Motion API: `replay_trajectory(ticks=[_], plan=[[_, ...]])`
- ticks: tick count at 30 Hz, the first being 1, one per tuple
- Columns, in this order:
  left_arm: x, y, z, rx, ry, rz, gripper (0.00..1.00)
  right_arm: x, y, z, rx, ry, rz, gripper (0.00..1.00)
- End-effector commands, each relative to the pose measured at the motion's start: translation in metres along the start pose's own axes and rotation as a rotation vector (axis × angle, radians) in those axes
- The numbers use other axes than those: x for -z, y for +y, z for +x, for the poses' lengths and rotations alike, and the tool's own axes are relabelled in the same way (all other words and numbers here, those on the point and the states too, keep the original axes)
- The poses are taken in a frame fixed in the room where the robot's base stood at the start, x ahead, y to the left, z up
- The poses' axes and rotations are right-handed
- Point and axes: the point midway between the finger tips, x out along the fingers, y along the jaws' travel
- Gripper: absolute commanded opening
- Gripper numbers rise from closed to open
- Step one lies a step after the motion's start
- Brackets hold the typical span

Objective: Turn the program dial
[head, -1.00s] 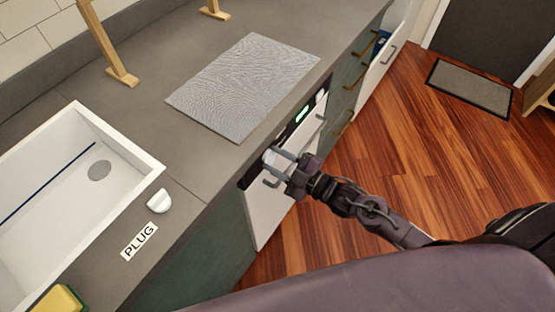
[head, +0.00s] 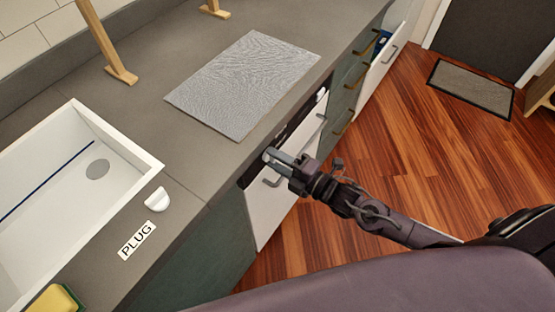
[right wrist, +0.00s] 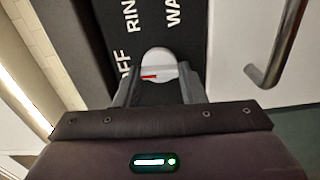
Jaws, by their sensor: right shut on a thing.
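The program dial (right wrist: 160,58) is a round white knob with a red mark on the dark control panel (right wrist: 187,22) of the white-fronted appliance (head: 272,210). My right gripper (right wrist: 157,88) is shut on the dial, a finger on each side. In the right wrist view the red mark lies sideways on the left half, on the side of a label ending in "FF". Labels starting "RIN" and "WA" are partly visible. In the head view my right gripper (head: 269,157) reaches the panel under the counter edge and hides most of the dial. My left gripper is not in view.
A bar handle (right wrist: 277,50) sits beside the panel. The counter above carries a grey mat (head: 243,85), a white sink (head: 150,158), a white piece (head: 157,200) and a "PLUG" label (head: 137,241). An open drawer (head: 385,60) stands farther along. The wooden floor (head: 430,150) is clear.

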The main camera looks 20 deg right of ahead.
Motion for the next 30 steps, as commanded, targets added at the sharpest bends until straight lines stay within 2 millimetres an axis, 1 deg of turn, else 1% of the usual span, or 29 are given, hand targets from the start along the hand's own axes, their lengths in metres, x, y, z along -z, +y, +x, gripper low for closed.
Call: replay_trajectory(ticks=[6, 20, 21, 25, 26, 30], plan=[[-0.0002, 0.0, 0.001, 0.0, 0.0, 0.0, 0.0, 0.0005, -0.0009, -0.0002, 0.002, 0.002, -0.051, 0.14], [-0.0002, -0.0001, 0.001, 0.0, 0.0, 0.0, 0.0, 0.0005, -0.0011, -0.0003, 0.002, 0.001, -0.063, 0.14], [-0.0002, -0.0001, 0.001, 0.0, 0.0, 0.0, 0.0, 0.0005, -0.0011, -0.0003, 0.002, 0.001, -0.063, 0.39], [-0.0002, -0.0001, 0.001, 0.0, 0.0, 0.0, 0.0, 0.0004, -0.001, -0.0002, 0.002, 0.001, -0.062, 0.56], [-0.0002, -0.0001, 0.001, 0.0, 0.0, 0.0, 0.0, 0.0004, -0.0009, -0.0002, 0.002, 0.001, -0.062, 0.58], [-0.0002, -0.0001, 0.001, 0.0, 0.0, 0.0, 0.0, 0.0002, -0.0007, -0.0002, 0.001, 0.001, -0.062, 0.58]])
